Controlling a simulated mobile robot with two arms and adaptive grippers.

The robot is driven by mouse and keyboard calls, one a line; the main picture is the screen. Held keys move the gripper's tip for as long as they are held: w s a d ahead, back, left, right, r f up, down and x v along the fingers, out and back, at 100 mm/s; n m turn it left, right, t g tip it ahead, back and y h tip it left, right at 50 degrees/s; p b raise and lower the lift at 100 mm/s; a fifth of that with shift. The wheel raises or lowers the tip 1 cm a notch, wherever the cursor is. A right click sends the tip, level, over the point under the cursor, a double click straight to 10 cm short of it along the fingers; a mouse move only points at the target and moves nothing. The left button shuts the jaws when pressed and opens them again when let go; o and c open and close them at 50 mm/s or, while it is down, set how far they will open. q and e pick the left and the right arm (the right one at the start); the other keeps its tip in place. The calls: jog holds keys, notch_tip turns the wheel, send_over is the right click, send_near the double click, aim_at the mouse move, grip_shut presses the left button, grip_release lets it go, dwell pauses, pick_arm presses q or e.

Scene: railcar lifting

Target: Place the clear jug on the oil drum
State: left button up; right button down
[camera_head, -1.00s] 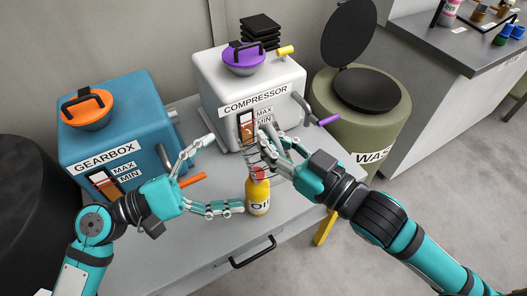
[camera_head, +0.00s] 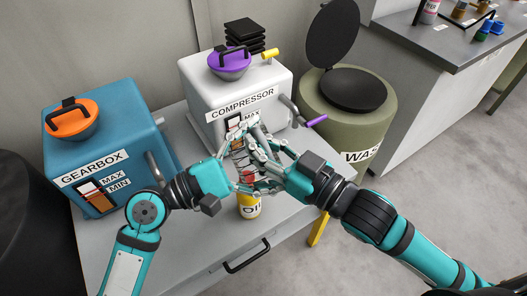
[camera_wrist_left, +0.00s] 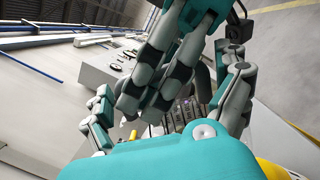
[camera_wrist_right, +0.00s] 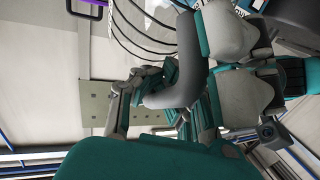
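The clear jug (camera_head: 240,157) is hard to see; its dark curved markings show between the two hands in the head view, and also in the right wrist view (camera_wrist_right: 145,28). My right gripper (camera_head: 262,152) appears shut on it, in front of the compressor. My left gripper (camera_head: 240,170) is open, its fingers spread on either side of the jug and close to the right fingers; I cannot tell whether they touch it. A green drum (camera_head: 345,130) labelled "WAS…" stands right of the compressor, its black round lid raised. A black drum (camera_head: 30,225) is at the left edge.
A yellow "OIL" bottle (camera_head: 249,207) stands on the grey cabinet (camera_head: 205,245) below the hands. The white compressor (camera_head: 205,100) and blue gearbox (camera_head: 80,145) stand behind it. A counter with bottles (camera_head: 425,35) is at the back right.

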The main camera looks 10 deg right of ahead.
pick_arm(q)
jog(key=c, duration=0.9)
jog(key=shift+f, duration=0.1)
pick_arm(e)
jog(key=c, duration=1.4)
grip_release()
jog(key=shift+r, duration=0.1)
jog(key=shift+c, duration=0.2)
jog(key=shift+d, duration=0.1)
